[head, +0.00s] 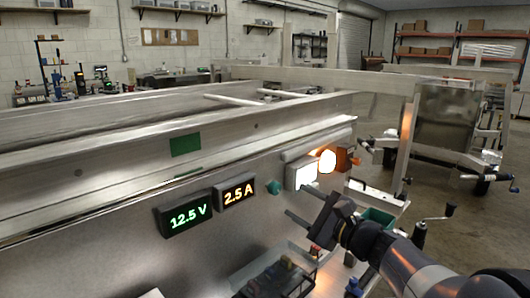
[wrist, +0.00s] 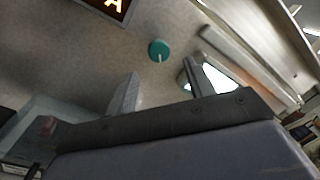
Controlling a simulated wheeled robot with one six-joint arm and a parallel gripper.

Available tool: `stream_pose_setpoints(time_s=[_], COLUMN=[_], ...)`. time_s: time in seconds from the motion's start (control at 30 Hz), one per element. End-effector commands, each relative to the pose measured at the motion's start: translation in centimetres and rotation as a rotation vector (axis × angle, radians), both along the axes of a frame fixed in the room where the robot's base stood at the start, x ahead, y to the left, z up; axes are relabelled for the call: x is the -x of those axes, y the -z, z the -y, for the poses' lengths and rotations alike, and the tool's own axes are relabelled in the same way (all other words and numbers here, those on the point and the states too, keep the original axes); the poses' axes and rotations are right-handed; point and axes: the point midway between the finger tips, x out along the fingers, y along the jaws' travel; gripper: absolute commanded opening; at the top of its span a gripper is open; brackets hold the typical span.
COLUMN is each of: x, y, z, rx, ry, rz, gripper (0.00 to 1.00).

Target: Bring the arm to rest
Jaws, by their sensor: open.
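My gripper (head: 297,203) is in front of the trailer's metal side panel (head: 120,250), at the lower right of the head view. Its two fingers are apart with nothing between them. In the wrist view the gripper (wrist: 160,85) shows its two fingers spread. A round teal knob (head: 274,187) sits on the panel just above and left of the fingers; it also shows between and beyond the fingers in the wrist view (wrist: 159,50). I cannot tell whether a finger touches the panel. My arm reaches in from the lower right.
A 12.5 V display (head: 187,216) and a 2.5 A display (head: 236,194) are on the panel. A clear bin (head: 272,279) is below my gripper. Another trailer (head: 447,115) stands behind right.

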Motion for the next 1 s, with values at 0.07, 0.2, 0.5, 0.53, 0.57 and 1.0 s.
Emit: stream_pose_setpoints(time_s=[0.07, 0.2, 0.5, 0.53, 0.57, 1.0], x=[1.0, 2.1, -2.0, -2.4, -2.9, -5.9], y=[0.0, 0.2, 0.0, 0.0, -0.1, -0.9], z=[1.0, 1.9, -2.0, -2.4, -2.8, -5.4], rx=[0.001, -0.001, -0.001, -0.001, 0.0, -0.076], ry=[0.004, 0.0, -0.005, -0.007, -0.006, -0.001], rz=[0.0, -0.001, -0.002, -0.001, -0.002, -0.08], gripper=[0.51, 0.51, 0.51, 0.51, 0.51, 0.51])
